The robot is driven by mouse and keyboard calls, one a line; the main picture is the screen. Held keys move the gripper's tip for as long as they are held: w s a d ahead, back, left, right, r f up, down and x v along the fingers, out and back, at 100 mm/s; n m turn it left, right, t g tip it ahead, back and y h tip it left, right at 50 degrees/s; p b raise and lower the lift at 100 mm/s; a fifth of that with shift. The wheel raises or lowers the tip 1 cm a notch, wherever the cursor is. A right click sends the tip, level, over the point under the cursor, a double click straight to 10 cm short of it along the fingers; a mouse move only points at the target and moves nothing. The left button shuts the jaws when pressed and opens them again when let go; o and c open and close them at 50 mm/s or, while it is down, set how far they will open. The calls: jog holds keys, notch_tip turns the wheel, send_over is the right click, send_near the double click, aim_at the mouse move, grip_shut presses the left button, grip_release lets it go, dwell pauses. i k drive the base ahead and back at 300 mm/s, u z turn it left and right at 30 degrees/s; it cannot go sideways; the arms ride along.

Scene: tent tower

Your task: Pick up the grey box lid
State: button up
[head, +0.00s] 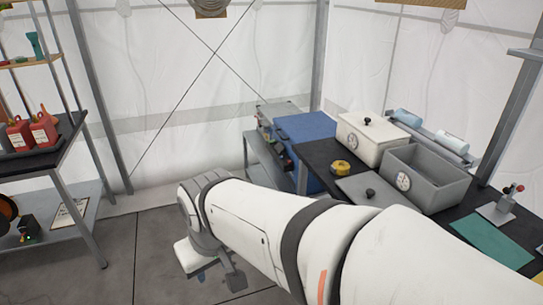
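The grey box lid (352,187) lies flat on the dark workbench, with a black knob (370,193) on top. My arm covers part of its near side. The grey box (437,191) stands open just to its right, with a round dial on its front. My gripper (217,279) hangs low at the left end of my arm, over the floor and well left of the bench. It is apart from the lid. Its fingers are small and partly hidden, so I cannot tell whether they are open.
A white lidded box (370,146) stands behind the grey lid, and a yellow tape roll (341,167) lies to its left. A green mat (492,241) lies at right. A blue case (305,128) is beyond the bench. Shelves with red cans (32,131) stand at left; floor between is clear.

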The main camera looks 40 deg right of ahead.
aim_at(377, 194)
jog(key=u, duration=0.05)
jog(key=i, duration=2.55)
jog(key=z, duration=4.3)
jog(key=i, duration=1)
jog(key=u, duration=0.1)
